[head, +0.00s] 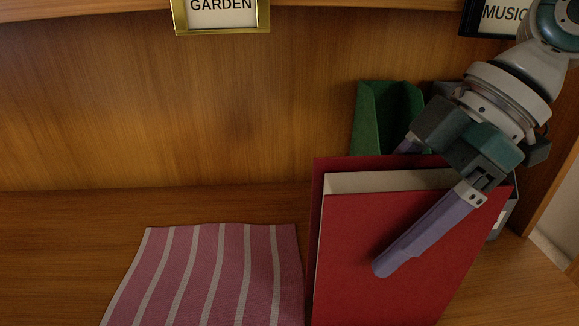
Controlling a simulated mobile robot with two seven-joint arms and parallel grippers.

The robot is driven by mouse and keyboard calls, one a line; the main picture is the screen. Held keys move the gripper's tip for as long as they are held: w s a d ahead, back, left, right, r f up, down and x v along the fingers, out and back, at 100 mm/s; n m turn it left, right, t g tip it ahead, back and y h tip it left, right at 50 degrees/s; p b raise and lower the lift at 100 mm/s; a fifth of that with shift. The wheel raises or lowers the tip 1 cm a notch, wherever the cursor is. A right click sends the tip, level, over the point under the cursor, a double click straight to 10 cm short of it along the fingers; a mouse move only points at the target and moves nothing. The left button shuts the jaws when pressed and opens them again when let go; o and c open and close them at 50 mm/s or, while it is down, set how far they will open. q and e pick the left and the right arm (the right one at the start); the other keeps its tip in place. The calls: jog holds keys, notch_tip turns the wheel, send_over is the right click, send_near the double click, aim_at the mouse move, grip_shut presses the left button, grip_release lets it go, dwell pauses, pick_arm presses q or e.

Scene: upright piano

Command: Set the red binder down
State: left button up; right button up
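The red binder (375,250) stands upright, slightly tilted, at the right of the head view, its pale page edges showing at the top. Its lower end runs out of the bottom of the picture, so I cannot tell whether it touches the surface. My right gripper (392,210) comes from the upper right and straddles the binder's top edge. One purple finger lies across the front cover; the other goes behind the binder and is mostly hidden. The gripper appears closed on the binder. My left gripper is not in the picture.
A pink mat with white stripes (206,275) lies on the wooden surface (60,250) left of the binder. A green holder (368,115) and a grey one (497,222) stand behind the binder. A gold-framed GARDEN sign (221,15) and a MUSIC sign (488,18) are above. The left side is clear.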

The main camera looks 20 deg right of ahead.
jog(key=shift+o, duration=0.9)
